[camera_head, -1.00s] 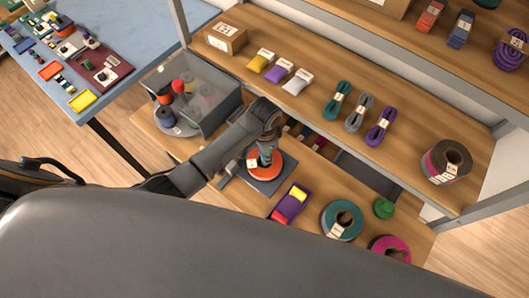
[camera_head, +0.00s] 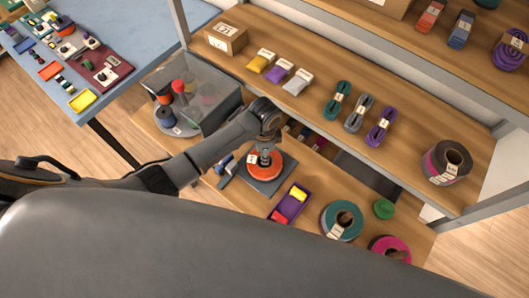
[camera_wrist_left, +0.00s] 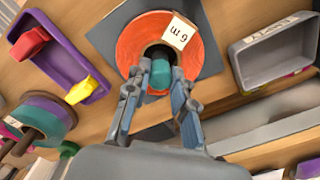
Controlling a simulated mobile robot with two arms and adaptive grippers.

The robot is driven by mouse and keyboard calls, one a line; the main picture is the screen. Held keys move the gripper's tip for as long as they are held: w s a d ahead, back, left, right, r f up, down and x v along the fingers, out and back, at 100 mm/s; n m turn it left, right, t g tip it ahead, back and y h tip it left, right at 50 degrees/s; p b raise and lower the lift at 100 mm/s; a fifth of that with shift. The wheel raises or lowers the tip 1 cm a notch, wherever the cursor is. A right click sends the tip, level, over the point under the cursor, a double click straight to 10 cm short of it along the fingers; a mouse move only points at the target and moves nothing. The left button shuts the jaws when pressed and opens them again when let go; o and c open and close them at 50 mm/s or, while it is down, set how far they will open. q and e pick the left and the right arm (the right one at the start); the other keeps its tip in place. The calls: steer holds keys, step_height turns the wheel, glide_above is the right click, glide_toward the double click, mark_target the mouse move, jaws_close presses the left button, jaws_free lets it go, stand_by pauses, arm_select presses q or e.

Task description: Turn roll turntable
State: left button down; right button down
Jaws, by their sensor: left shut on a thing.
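An orange roll (camera_head: 286,168) with a white label lies on a dark square base (camera_head: 268,187) on the lower shelf. It also shows in the left wrist view (camera_wrist_left: 131,44), its label reading "6 m". A teal post (camera_wrist_left: 160,74) stands in the roll's dark centre hole. My left gripper (camera_wrist_left: 158,76) comes down over the roll, with its two fingertips against opposite sides of the teal post. In the head view the left gripper (camera_head: 265,156) hides part of the roll's centre. My right gripper is not in view.
A purple tray (camera_head: 288,204) with yellow and red pieces lies beside the base. A teal roll (camera_head: 328,217) and a pink roll (camera_head: 376,246) lie further right. A clear-covered box (camera_head: 217,105) with spools stands at the left. The upper shelf (camera_head: 310,125) overhangs behind.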

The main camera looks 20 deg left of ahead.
arm_select(q)
steer(key=shift+d, duration=0.1)
stand_by(0.5)
steer(key=c, duration=1.1)
jaws_free()
step_height(320, 180, up, 12)
steer(key=shift+f, duration=0.1)
